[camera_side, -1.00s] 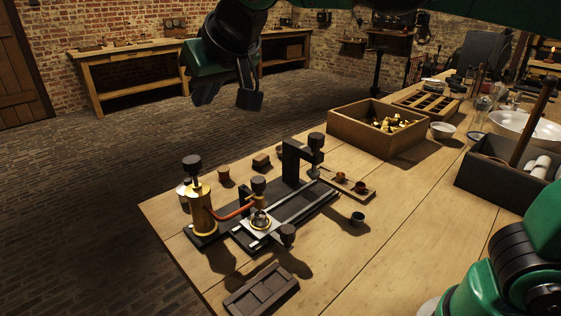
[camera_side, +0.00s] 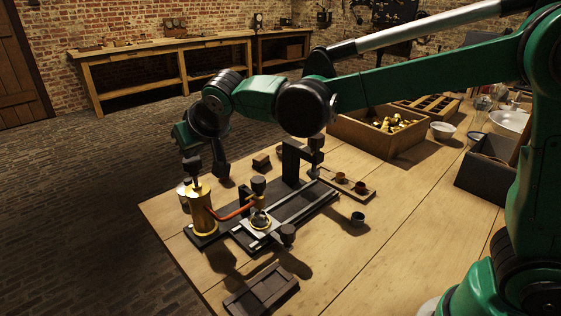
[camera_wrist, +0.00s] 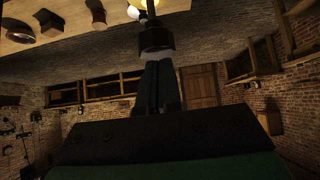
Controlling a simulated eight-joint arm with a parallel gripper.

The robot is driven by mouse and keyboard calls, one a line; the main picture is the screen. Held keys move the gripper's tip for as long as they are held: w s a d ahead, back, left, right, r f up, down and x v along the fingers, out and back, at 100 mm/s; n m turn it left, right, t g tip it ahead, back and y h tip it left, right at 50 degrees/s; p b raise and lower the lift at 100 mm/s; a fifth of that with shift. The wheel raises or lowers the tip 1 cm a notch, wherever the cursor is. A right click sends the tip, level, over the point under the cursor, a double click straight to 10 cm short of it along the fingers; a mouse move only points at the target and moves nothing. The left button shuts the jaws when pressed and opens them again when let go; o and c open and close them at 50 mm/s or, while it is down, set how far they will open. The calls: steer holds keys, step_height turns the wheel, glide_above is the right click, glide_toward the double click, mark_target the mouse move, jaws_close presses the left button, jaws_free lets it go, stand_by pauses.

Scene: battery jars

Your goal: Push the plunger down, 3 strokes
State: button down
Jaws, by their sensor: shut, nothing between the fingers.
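The plunger is a dark knob (camera_side: 192,166) on a pale rod above an upright brass cylinder (camera_side: 202,212), at the left end of the black apparatus on the bench. My gripper (camera_side: 190,150) is shut and empty, pointing down right at the knob's top. In the wrist view the closed fingers (camera_wrist: 158,65) end at the dark knob (camera_wrist: 155,40), with the pale rod and brass beyond it. Whether the fingertips touch the knob or stand just above it, I cannot tell. Part of the rod shows below the knob.
A red hose runs from the cylinder to a small brass fitting (camera_side: 258,187). A dark upright post (camera_side: 291,162) stands farther right. Small wooden blocks (camera_side: 261,160) lie behind the apparatus. A wooden box of brass parts (camera_side: 375,150) sits at the back; a dark tray (camera_side: 261,291) lies in front.

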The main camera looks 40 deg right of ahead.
steer(key=shift+f, duration=0.1)
steer(key=shift+f, duration=1.3)
step_height(320, 180, up, 4)
steer(key=shift+r, duration=0.2)
steer(key=v, duration=1)
steer(key=shift+f, duration=0.1)
